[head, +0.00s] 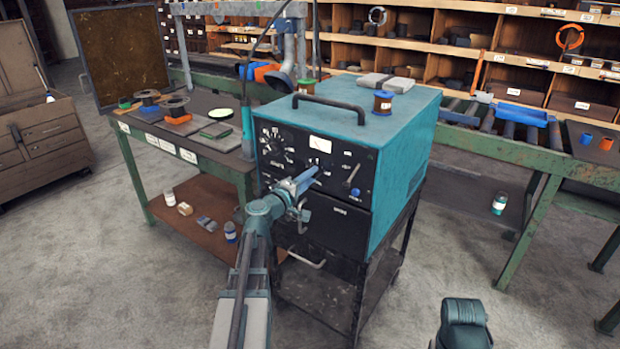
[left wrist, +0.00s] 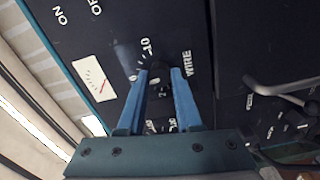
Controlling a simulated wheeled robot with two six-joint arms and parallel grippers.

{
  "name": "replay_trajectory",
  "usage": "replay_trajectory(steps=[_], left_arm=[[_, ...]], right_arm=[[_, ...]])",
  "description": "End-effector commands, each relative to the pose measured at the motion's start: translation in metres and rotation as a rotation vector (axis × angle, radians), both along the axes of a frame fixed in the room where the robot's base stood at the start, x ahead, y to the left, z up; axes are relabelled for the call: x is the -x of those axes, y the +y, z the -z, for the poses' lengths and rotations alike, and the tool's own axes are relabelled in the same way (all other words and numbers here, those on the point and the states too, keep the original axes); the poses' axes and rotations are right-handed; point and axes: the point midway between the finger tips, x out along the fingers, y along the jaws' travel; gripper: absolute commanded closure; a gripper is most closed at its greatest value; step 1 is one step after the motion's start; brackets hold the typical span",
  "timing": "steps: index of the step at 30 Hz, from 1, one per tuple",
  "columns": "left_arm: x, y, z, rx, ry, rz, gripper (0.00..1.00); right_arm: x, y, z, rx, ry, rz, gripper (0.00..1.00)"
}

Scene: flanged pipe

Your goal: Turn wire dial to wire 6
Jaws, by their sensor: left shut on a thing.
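The teal machine (head: 390,150) has a black front panel with dials, a white meter (head: 319,146) and a lever. My left gripper (head: 312,172) reaches the middle of this panel and covers the dial there. In the left wrist view, the blue fingers of the same gripper (left wrist: 159,72) are shut on the wire dial (left wrist: 159,94), one on each side of its dark knob. The word WIRE (left wrist: 187,63) and a 10 show beside it. The pointer's setting cannot be read.
The machine stands on a dark cart (head: 330,295). A bar handle (head: 330,107), a spool (head: 382,102) and flat blocks are on its top. A green bench (head: 215,155) with spools is at left. Roller benches and shelves stand behind. The floor in front is clear.

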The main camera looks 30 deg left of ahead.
Motion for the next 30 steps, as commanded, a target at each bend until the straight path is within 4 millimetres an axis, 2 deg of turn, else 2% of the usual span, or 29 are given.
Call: replay_trajectory(steps=[9, 22, 23, 27, 30], left_arm=[[0.0007, -0.0007, 0.0006, -0.082, -0.005, 0.001, 1.0], [0.0009, -0.0008, 0.0008, -0.089, -0.005, 0.001, 1.0], [0.0009, -0.0008, 0.0008, -0.089, -0.005, 0.002, 0.63], [0.0007, -0.0007, 0.0006, -0.088, -0.006, 0.001, 0.38], [0.0004, -0.0004, 0.0004, -0.087, -0.006, 0.001, 0.36]], right_arm=[[0.0, 0.0, 0.0003, 0.0, 0.0, 0.0, 0.5], [0.0, 0.0, 0.0004, 0.0, 0.0, 0.0, 0.5], [0.0, 0.0, 0.0004, 0.0, 0.0, 0.0, 0.5], [0.0, 0.0, 0.0003, 0.0, 0.0, 0.0, 0.5], [0.0, 0.0, 0.0002, 0.0, 0.0, 0.0, 0.5]])
